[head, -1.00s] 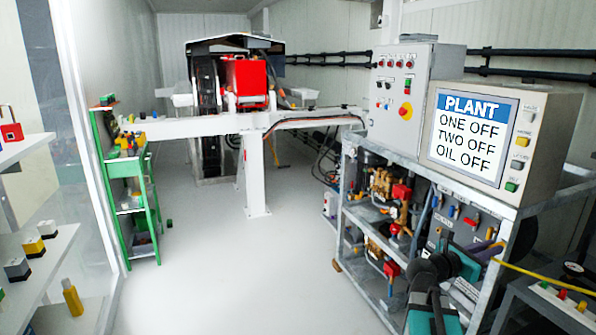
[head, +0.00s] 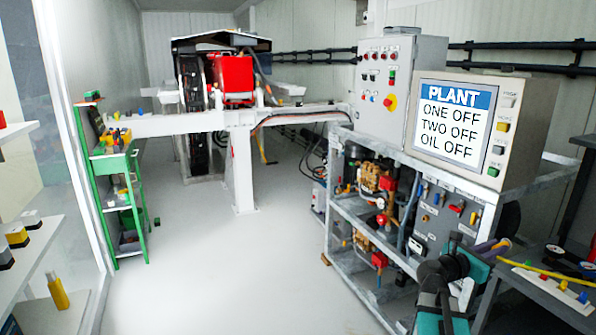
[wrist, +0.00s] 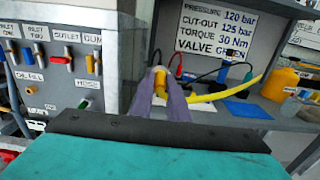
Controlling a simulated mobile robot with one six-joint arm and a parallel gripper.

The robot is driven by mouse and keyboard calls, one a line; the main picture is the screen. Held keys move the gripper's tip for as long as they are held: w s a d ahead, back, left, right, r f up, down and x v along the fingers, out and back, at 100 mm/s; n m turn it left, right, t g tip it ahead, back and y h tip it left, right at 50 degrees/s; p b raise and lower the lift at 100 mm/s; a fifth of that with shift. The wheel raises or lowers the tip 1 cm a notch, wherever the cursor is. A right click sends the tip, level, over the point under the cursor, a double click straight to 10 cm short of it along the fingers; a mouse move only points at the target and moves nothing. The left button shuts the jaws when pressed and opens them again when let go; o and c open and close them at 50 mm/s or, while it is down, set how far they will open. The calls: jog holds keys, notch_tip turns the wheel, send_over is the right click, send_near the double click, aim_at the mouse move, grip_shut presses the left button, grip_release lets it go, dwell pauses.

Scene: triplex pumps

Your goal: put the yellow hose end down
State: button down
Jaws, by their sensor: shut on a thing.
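My gripper (wrist: 160,98) is shut on the yellow hose end (wrist: 159,82), which shows between its purple fingers in the wrist view. The yellow hose (wrist: 225,90) curves away to the right over a grey bench. In the head view my gripper (head: 500,244) is at the lower right, beside the metal pump frame, and the yellow hose (head: 548,271) trails right from it. The fingers hide part of the hose end, and I cannot tell its exact height above the bench.
A panel with coloured valves and labels (wrist: 60,60) stands left of my gripper. The grey bench (wrist: 205,125) on the right bears a blue pad (wrist: 247,109) and a yellow bottle (wrist: 279,85). The PLANT screen (head: 453,121) stands above the frame. The white floor (head: 220,270) is clear.

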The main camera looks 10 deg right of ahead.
jog(key=shift+s+d+f, duration=0.45)
jog(key=shift+s+d, duration=0.1)
jog(key=shift+d, duration=0.05)
jog(key=shift+w+a+f+b, duration=0.1)
jog(key=shift+w+a+b, duration=0.1)
jog(key=shift+b, duration=0.25)
